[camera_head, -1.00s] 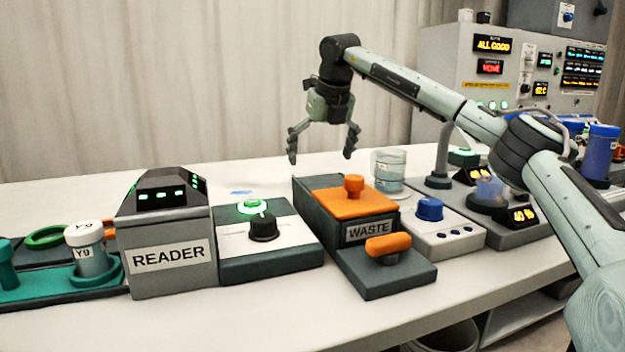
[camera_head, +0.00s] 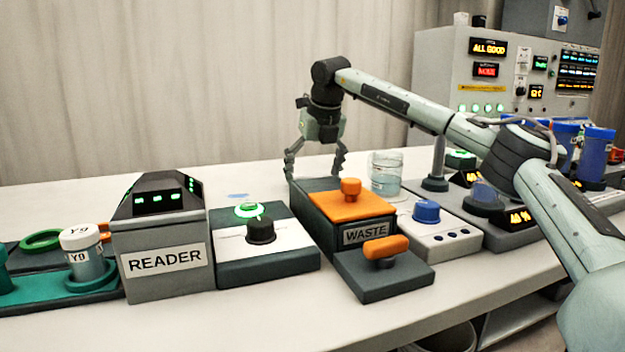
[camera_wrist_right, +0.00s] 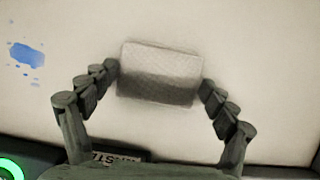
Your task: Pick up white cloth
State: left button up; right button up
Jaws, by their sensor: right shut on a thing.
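The white cloth (camera_wrist_right: 160,72) is a small quilted rectangle in the right wrist view, its lower part in shadow. My right gripper (camera_wrist_right: 158,78) has a fingertip at each short side of the cloth and is shut on it. In the head view my right gripper (camera_head: 315,172) points down just behind the waste box, with its fingertips low near the table. The cloth cannot be made out in the head view. My left gripper is not in view.
The waste box (camera_head: 318,222) with orange knobs stands just in front of my right gripper. A glass beaker (camera_head: 386,174) is close to its right. The reader (camera_head: 165,275) and a black-knob box (camera_head: 270,270) stand to the left. A blue spill (camera_wrist_right: 27,55) marks the table.

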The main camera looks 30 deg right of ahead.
jog(key=shift+r, duration=0.45)
notch_tip(320, 180, up, 3)
jog(key=shift+r+p, duration=0.15)
jog(key=shift+p, duration=0.15)
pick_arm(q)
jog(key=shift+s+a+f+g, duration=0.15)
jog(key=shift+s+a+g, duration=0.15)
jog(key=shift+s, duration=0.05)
pick_arm(e)
jog(key=s+a+r, duration=0.3)
jog(key=a+r, duration=0.3)
jog(key=a, duration=0.5)
jog(key=shift+s+r, duration=0.25)
jog(key=shift+r, duration=0.15)
